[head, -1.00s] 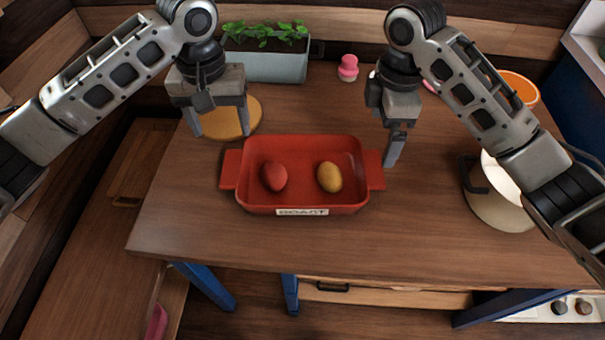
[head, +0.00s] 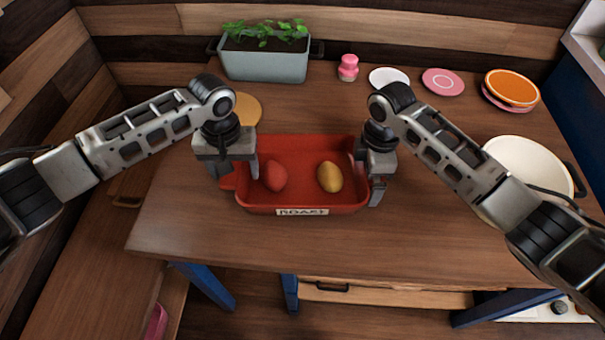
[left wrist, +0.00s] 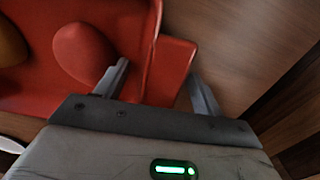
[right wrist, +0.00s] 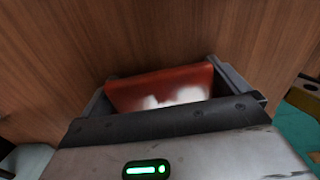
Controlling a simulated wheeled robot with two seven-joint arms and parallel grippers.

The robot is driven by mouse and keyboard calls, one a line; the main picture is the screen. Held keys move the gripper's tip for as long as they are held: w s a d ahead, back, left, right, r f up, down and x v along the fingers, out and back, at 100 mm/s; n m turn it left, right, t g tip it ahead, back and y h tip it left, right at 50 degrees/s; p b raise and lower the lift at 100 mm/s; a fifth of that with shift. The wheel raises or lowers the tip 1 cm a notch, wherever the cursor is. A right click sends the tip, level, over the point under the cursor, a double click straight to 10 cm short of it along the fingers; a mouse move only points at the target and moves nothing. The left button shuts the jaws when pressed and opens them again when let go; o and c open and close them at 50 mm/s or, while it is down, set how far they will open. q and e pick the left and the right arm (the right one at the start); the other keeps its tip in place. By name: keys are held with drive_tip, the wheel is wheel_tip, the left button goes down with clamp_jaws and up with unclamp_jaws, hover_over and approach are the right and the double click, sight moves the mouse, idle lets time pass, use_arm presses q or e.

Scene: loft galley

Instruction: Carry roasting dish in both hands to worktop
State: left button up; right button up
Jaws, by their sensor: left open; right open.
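The red roasting dish (head: 300,148), labelled ROAST at the front, sits on the wooden table with a red oval item (head: 275,176) and a yellow oval item (head: 330,177) inside. My left gripper (head: 236,172) is open at the dish's left end. In the left wrist view, its fingers straddle the red handle (left wrist: 172,68), one over the dish's inside, the other beyond the handle. My right gripper (head: 373,185) is open at the right end. In the right wrist view, the other red handle (right wrist: 160,88) lies between its fingers. Whether the fingers touch the handles is unclear.
A planter (head: 265,65) stands at the back, with a pink shaker (head: 348,67), a white plate (head: 388,77), a pink plate (head: 443,81) and an orange dish (head: 512,87) nearby. A cream pot (head: 530,165) stands right. A round board (head: 246,110) lies behind my left gripper. The table front is clear.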

use_arm(q)
drive_tip(key=c, duration=1)
use_arm(e)
drive_tip(key=c, duration=1)
use_arm(q)
clamp_jaws()
use_arm(e)
drive_tip(key=shift+c, duration=1.3)
use_arm(q)
drive_tip(key=shift+r, duration=0.1)
use_arm(e)
drive_tip(key=shift+r, duration=0.1)
use_arm(q)
wheel_tip(320, 180, up, 5)
drive_tip(key=p, duration=0.5)
use_arm(e)
wheel_tip(320, 180, up, 5)
drive_tip(key=shift+r, duration=0.1)
